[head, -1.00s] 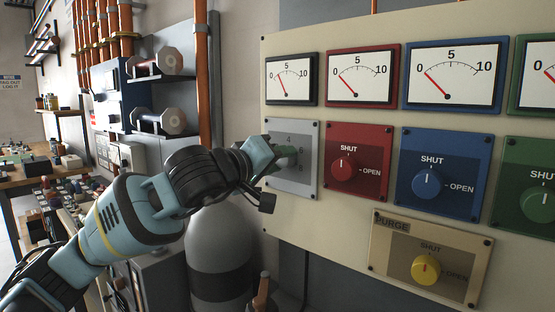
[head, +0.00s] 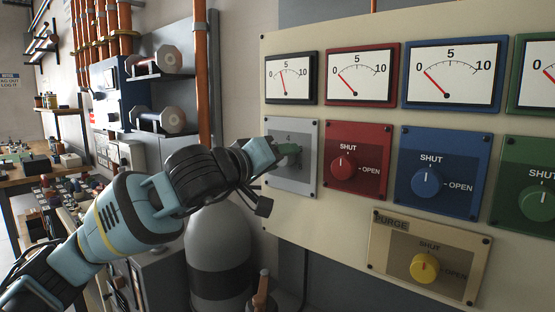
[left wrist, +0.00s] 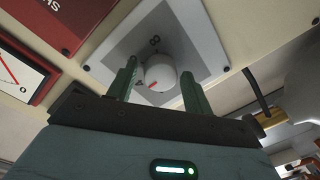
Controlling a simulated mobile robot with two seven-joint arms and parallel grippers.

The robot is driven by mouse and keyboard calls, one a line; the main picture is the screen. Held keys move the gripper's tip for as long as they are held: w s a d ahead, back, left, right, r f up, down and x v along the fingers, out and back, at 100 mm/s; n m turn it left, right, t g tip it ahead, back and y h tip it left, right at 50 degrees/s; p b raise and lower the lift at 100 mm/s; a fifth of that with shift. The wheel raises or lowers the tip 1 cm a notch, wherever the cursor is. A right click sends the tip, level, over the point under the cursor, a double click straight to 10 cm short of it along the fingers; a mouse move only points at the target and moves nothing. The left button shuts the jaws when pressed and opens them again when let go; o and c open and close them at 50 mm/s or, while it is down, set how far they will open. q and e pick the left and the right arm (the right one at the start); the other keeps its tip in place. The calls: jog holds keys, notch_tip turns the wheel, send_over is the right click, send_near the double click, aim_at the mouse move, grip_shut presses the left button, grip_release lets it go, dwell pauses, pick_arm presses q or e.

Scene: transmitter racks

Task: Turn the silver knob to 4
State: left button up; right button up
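The silver knob (left wrist: 160,75) is round and pale with a red pointer mark, on a grey plate (left wrist: 190,35) with numbers in the left wrist view. My left gripper (left wrist: 158,66) has one finger on each side of the knob, with a small gap showing on both sides. In the head view my left gripper (head: 287,155) is at the grey plate (head: 298,185) and hides the knob; a 4 shows above it. The black-framed gauge (head: 291,93) above reads a little below 5. My right gripper is not in view.
A red knob (head: 343,167), a blue knob (head: 427,183) and a green knob (head: 540,202) sit to the right on the cream panel. A yellow purge knob (head: 424,267) is below. A grey cylinder (head: 220,250) stands under my left wrist.

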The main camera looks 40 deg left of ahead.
pick_arm(q)
jog(key=shift+o, duration=0.5)
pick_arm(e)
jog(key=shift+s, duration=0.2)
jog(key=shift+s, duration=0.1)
pick_arm(q)
jog(key=s+b, duration=0.1)
jog(key=s, duration=0.6)
jog(key=shift+s+a+r+b, duration=0.2)
jog(key=shift+s+b, duration=0.1)
jog(key=shift+s, duration=0.1)
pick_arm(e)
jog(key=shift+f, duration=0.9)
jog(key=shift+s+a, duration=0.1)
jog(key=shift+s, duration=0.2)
